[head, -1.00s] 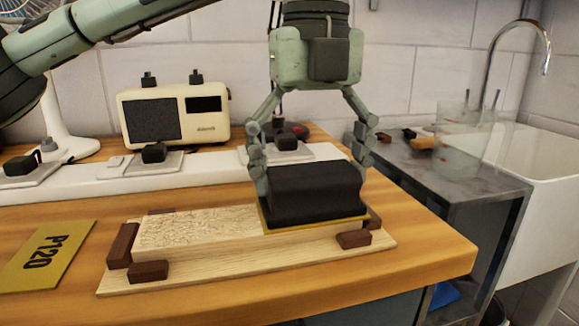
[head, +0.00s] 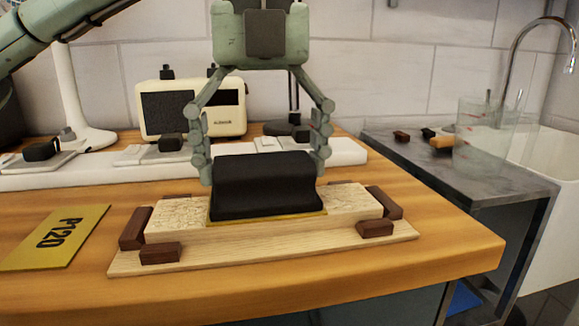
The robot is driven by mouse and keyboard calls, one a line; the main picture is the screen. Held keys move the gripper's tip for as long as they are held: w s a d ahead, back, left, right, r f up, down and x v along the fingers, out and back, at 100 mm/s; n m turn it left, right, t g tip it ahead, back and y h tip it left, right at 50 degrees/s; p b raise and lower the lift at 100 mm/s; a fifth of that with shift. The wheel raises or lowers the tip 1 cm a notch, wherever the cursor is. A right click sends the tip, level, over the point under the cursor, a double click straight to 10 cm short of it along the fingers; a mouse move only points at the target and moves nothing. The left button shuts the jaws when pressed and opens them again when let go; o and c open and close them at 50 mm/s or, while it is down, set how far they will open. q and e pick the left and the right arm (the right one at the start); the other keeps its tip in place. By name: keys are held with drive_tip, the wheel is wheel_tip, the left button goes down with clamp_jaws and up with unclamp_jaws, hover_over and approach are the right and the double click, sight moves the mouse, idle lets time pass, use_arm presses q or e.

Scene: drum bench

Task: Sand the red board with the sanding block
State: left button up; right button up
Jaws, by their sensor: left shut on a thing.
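My left gripper (head: 262,176) comes down from above and is shut on the black sanding block (head: 265,188), one finger at each end. The block's thin yellow underside rests on the middle of a board (head: 175,220). The board is pale wood here, not red. Its top shows to the left and right of the block, with a fine cracked pattern on the left part. The board lies in a pale wooden base (head: 290,252) between dark brown corner blocks (head: 160,253). My right gripper is not in view.
A yellow P120 sheet (head: 57,238) lies to the left on the wooden bench (head: 450,250). Behind are a white ledge (head: 60,179) with small switches and a cream radio (head: 192,108). A grey side table (head: 450,167) and sink are at right.

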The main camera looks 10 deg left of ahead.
sight(233, 160)
use_arm(q)
drive_tip(key=shift+s+a+f+b, duration=0.1)
drive_tip(key=shift+s+a+b, duration=0.15)
drive_tip(key=shift+a, duration=0.5)
drive_tip(key=shift+s+a+f+b, duration=0.1)
drive_tip(key=shift+s+a+b, duration=0.15)
drive_tip(key=shift+a, duration=0.45)
drive_tip(key=shift+s+a+r+p, duration=0.1)
drive_tip(key=shift+s+a+p, duration=0.2)
drive_tip(key=shift+a, duration=0.7)
drive_tip(key=shift+s+a+p, duration=0.15)
drive_tip(key=shift+s+a, duration=0.2)
drive_tip(key=shift+a, duration=0.65)
wheel_tip(233, 160, up, 6)
drive_tip(key=p, duration=0.5)
drive_tip(key=shift+p, duration=0.4)
